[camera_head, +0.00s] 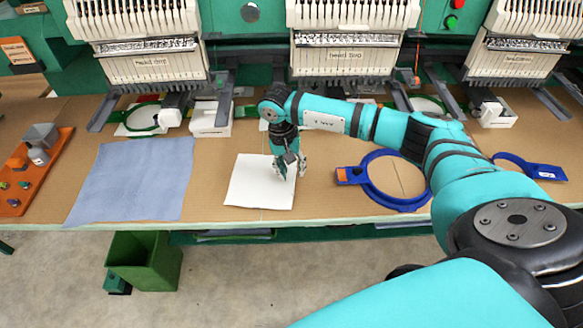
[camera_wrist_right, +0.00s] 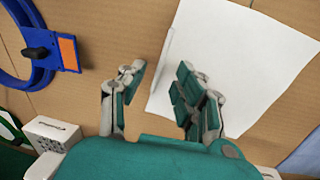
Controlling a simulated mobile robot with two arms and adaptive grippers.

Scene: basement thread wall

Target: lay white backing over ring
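The white backing (camera_head: 250,188) is a flat square sheet on the brown table, left of the blue ring (camera_head: 372,187). The ring is a blue hoop lying flat near the table's front edge, with an orange-marked bracket at its left. My right gripper (camera_head: 290,172) is above the backing's right side. The ring (camera_wrist_right: 35,75) shows partly at the left there. My left gripper is not in view.
A blue-grey cloth (camera_head: 133,178) lies left of the backing. An orange tray (camera_head: 30,170) with small items is at far left. Another blue hoop (camera_head: 515,168) lies at right. Embroidery machine heads (camera_head: 345,60) line the back. A green bin (camera_head: 145,260) stands below the front edge.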

